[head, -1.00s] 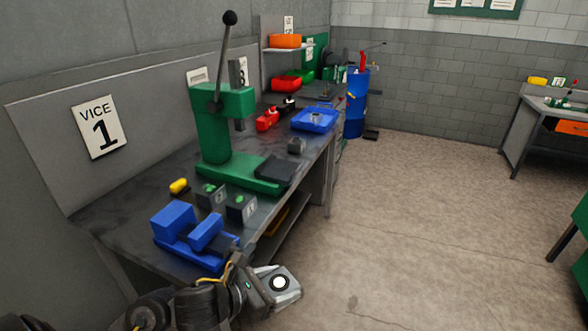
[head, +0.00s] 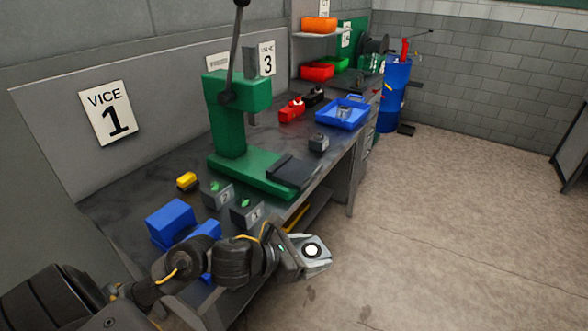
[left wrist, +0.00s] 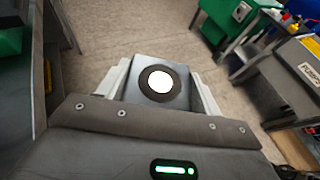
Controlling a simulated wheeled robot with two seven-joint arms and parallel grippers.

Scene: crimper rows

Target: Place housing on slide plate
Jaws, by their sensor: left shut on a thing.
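The housing (head: 312,249) is a grey block with a dark ring around a white round face. My left gripper (head: 318,264) is shut on it, in open air past the bench's front edge. In the left wrist view the housing (left wrist: 160,85) sits between the two pale fingers. The slide plate (head: 291,171) looks to be the dark flat plate on the front of the green press's base; its top is bare. The gripper is in front of and lower in the picture than this plate, apart from it. My right gripper is not in view.
The green press (head: 236,120) has a tall lever. Two grey button boxes (head: 247,212) and a blue vice (head: 170,221) stand nearer. A grey block (head: 319,143), a blue tray (head: 342,114) and a red tool (head: 291,109) lie farther back. Open floor is at right.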

